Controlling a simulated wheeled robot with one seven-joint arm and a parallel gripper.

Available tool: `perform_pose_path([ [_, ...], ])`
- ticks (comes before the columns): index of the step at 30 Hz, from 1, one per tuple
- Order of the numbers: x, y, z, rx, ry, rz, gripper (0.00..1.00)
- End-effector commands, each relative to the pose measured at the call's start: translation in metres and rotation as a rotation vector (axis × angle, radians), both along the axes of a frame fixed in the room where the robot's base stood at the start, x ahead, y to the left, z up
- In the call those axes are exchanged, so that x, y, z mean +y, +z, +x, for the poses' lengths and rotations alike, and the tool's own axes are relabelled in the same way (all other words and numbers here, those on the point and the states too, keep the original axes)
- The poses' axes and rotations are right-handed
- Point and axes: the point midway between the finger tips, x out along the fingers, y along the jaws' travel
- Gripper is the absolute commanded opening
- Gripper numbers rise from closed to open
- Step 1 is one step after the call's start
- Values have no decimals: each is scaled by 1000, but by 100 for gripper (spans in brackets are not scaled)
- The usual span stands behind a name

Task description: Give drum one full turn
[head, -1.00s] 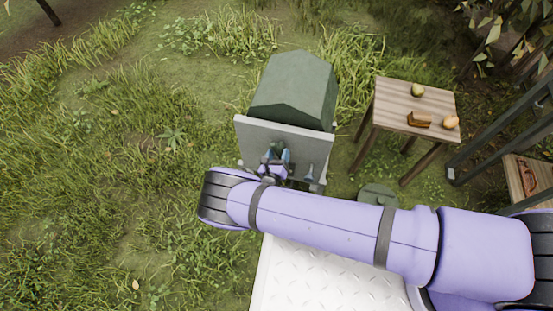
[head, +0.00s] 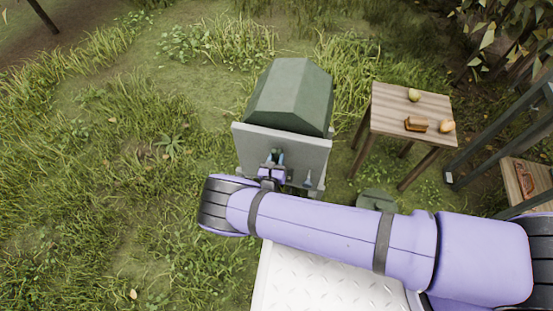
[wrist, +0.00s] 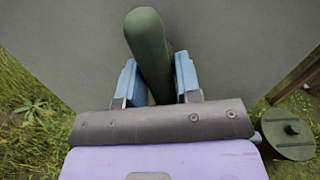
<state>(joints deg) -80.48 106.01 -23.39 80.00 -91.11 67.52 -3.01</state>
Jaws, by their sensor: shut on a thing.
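The drum (head: 291,97) is a dark green faceted body behind a flat grey side panel (head: 312,152) in the head view. My gripper (head: 272,160) is in front of that panel. In the wrist view my gripper (wrist: 158,82) has its blue fingers on both sides of a dark green rounded bar (wrist: 149,45), which looks like the drum's handle, and is shut on it. The grey panel fills the space behind the bar (wrist: 235,50). The lower end of the bar is hidden by my gripper's dark body.
A green lidded container (wrist: 288,133) stands low at right. Grass lies open at left.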

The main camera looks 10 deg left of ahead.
Motion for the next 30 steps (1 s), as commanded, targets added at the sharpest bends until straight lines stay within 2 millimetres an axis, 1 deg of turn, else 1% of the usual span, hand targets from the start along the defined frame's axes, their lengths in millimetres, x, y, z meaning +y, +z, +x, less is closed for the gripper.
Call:
perform_pose_path([
  [3, 0, 0, 0, -10, 0, 128, 3],
  [7, 0, 0, 0, -18, 0, 223, 3],
  [20, 0, 0, 0, -22, 0, 278, 3],
  [30, 0, 0, 0, -50, 1, 634, 3],
])
